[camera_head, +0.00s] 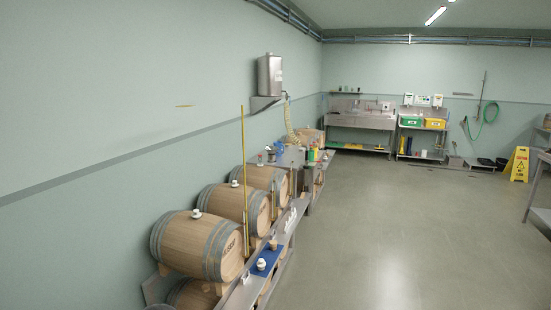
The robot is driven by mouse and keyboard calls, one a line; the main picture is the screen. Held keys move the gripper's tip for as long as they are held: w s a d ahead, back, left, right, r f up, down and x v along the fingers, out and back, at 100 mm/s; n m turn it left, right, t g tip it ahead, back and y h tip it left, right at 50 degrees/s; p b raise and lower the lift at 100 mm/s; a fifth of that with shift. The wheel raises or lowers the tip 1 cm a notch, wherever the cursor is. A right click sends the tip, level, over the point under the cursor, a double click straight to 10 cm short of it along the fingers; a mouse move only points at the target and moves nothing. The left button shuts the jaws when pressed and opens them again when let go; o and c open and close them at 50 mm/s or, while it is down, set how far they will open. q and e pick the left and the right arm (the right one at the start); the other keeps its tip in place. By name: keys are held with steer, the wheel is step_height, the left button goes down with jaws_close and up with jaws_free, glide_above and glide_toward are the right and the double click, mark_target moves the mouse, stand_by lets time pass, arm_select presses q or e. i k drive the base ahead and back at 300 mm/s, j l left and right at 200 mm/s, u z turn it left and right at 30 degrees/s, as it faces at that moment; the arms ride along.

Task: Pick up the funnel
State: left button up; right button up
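I cannot make out a funnel for certain. A small blue object (279,147) stands among other small items on the steel stand past the barrels; its shape is too small to tell. A small whitish object (261,264) sits on a blue mat (268,255) on the narrow steel bench beside the barrels, and its kind is unclear too. Neither of my grippers shows in the head view.
Wooden barrels (196,246) line the left wall, with the narrow steel bench (289,225) along their right side. A steel tank (270,75) is on a wall shelf. A yellow floor sign (517,163) stands at right. The middle floor is clear.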

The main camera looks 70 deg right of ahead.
mark_target(274, 154)
steer(key=z, duration=2.2)
steer(key=i+l+z, duration=0.3)
steer(key=i, duration=0.15)
steer(key=i+z, duration=0.3)
steer(key=i, duration=0.2)
steer(key=i+z, duration=0.2)
steer(key=i, duration=2.7)
steer(key=i+l, duration=0.15)
steer(key=i, duration=0.85)
steer(key=j+u, duration=0.05)
